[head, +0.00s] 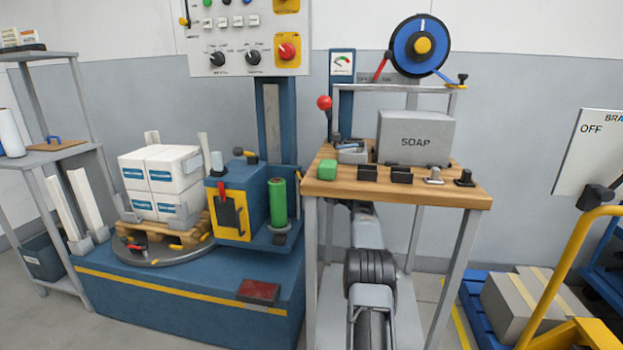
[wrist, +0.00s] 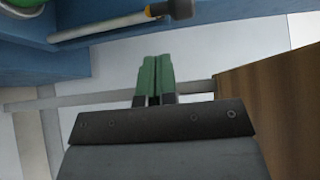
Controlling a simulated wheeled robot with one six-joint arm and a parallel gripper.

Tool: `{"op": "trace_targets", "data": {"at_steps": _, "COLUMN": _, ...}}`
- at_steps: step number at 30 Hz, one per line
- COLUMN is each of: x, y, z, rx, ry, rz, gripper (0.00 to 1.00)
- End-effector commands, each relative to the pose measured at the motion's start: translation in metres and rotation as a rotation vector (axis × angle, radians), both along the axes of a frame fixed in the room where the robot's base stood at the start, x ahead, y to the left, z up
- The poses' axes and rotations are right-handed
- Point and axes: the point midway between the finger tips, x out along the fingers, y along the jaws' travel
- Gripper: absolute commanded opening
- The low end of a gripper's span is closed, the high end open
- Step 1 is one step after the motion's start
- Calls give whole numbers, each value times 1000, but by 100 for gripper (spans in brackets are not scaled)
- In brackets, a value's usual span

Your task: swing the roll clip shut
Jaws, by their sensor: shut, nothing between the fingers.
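The green roll (head: 278,200) stands upright on the blue shelf of the wrapping machine, beside the yellow housing (head: 230,208). A short arm with a dark knob and a yellow band (head: 249,157) sticks out above the housing; it looks like the roll clip, but I cannot be sure. In the wrist view a grey bar with a yellow band and dark knob (wrist: 168,10) lies along the top, apart from my fingers. Part of a green round thing (wrist: 24,4), likely the roll, shows at its upper left. My gripper (wrist: 154,62) is shut and empty, its green fingertips together; the table hides it in the head view.
Wrapped cartons (head: 160,172) sit on the turntable. A wooden surface (wrist: 275,115) lies close right of my fingers.

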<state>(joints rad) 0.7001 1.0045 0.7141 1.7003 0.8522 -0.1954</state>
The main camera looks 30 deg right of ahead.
Motion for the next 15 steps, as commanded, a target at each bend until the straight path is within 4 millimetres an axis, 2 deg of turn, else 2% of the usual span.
{"op": "trace_targets", "data": {"at_steps": 1, "x": 5, "y": 8, "z": -1, "rx": -1, "ry": -1, "rz": 3, "gripper": 0}}
{"op": "trace_targets", "data": {"at_steps": 6, "x": 14, "y": 21, "z": -1, "rx": 0, "ry": -1, "rz": 1, "gripper": 0}}
{"op": "trace_targets", "data": {"at_steps": 15, "x": 20, "y": 28, "z": -1, "rx": -1, "ry": -1, "rz": 1, "gripper": 0}}
